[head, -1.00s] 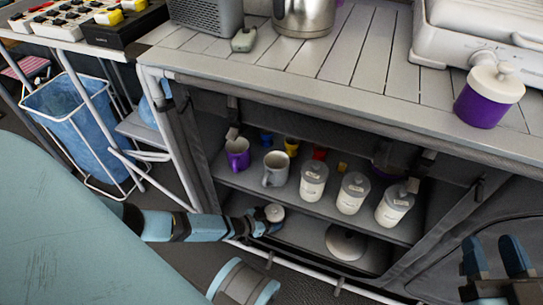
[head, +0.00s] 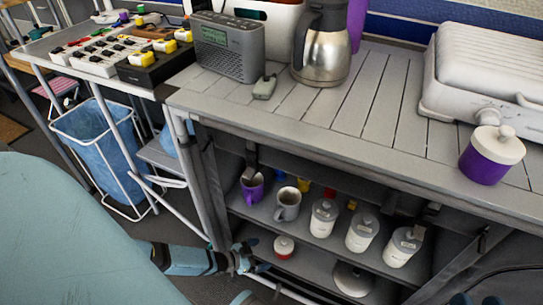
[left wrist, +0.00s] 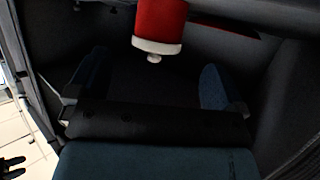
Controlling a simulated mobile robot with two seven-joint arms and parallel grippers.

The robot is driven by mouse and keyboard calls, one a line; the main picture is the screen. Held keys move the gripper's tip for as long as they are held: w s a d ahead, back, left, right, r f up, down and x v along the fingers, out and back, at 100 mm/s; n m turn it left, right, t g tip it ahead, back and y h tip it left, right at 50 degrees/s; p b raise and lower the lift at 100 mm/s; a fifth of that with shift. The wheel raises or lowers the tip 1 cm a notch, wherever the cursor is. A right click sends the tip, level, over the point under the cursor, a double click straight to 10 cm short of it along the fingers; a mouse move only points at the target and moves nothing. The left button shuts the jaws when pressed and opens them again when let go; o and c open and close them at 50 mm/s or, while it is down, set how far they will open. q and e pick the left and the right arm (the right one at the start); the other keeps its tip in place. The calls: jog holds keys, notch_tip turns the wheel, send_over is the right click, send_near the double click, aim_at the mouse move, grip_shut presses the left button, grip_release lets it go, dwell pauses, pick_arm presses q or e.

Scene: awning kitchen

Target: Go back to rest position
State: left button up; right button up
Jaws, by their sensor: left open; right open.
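My left gripper (head: 250,257) is open and empty at the front left of the cabinet's lower shelf. A red jar with a white lid (head: 284,247) stands on that shelf, just right of my fingers and apart from them. In the left wrist view the red jar (left wrist: 160,22) appears upside down beyond the gap between my two spread fingers (left wrist: 152,84). Only the fingertips of my right gripper (head: 474,299) show at the bottom right edge of the head view; they touch nothing visible.
The cabinet's upper shelf holds a purple mug (head: 252,188), a grey mug (head: 288,204) and white canisters (head: 362,233). A pot lid (head: 352,280) lies on the lower shelf. A blue bin (head: 98,150) stands left.

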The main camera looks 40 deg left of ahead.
pick_arm(q)
jog(key=shift+v, duration=1.15)
